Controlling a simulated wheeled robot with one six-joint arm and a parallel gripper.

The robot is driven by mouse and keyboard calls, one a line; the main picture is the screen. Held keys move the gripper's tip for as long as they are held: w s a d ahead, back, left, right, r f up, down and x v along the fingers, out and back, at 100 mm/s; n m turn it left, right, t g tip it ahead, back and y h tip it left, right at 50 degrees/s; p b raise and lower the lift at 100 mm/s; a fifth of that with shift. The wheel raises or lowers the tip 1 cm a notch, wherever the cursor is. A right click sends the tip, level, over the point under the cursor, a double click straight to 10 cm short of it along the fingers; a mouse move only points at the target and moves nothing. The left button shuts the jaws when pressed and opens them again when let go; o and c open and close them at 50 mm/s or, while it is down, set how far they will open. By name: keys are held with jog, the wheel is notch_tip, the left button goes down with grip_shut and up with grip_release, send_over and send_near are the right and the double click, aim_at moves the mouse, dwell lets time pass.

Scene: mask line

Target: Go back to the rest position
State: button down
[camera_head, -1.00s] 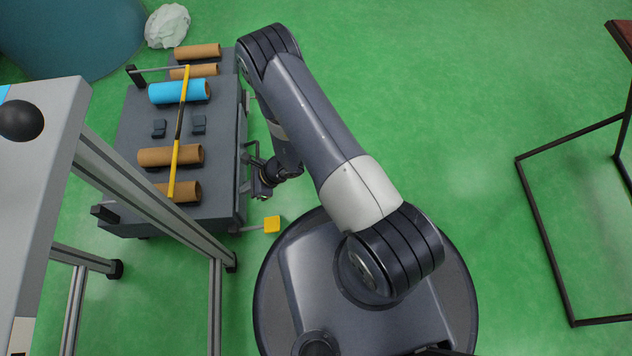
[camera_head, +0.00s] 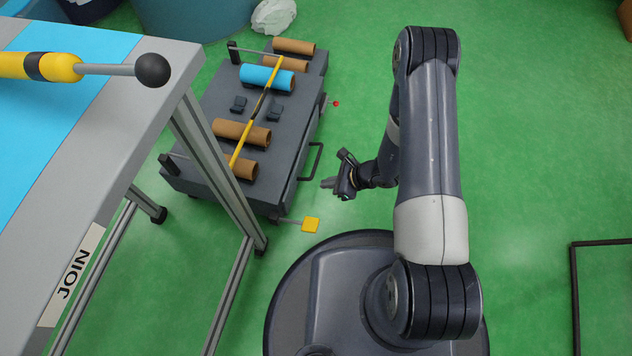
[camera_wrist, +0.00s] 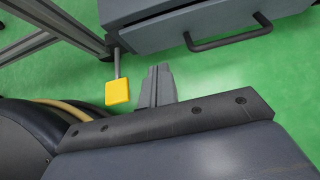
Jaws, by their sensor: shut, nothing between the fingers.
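My gripper (camera_head: 328,184) is shut and empty, over the green floor just right of the dark grey machine (camera_head: 222,182). It is apart from the black bar handle (camera_head: 313,162) on the machine's right side. In the wrist view the closed fingers of my gripper (camera_wrist: 158,74) point toward the machine's side, and the handle (camera_wrist: 230,40) shows beyond them. My arm is bent, with its upper link standing over my round base.
A yellow square paddle (camera_head: 311,225) sticks out near the machine's front corner; it also shows in the wrist view (camera_wrist: 117,92). A grey table (camera_head: 150,75) marked JOIN stands at left. A black frame (camera_head: 600,242) stands at right. Green floor is clear between.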

jog(key=shift+v, duration=1.05)
jog(key=shift+f, duration=0.15)
jog(key=b, duration=0.3)
send_near(291, 184)
jog(key=x, duration=0.6)
jog(key=shift+d+f, duration=0.2)
jog(key=shift+f, duration=0.2)
jog(key=shift+w+a+p, duration=0.1)
jog(key=shift+a+p, duration=0.2)
jog(key=shift+a, duration=0.25)
jog(key=shift+d, duration=0.2)
jog(key=shift+f, duration=0.1)
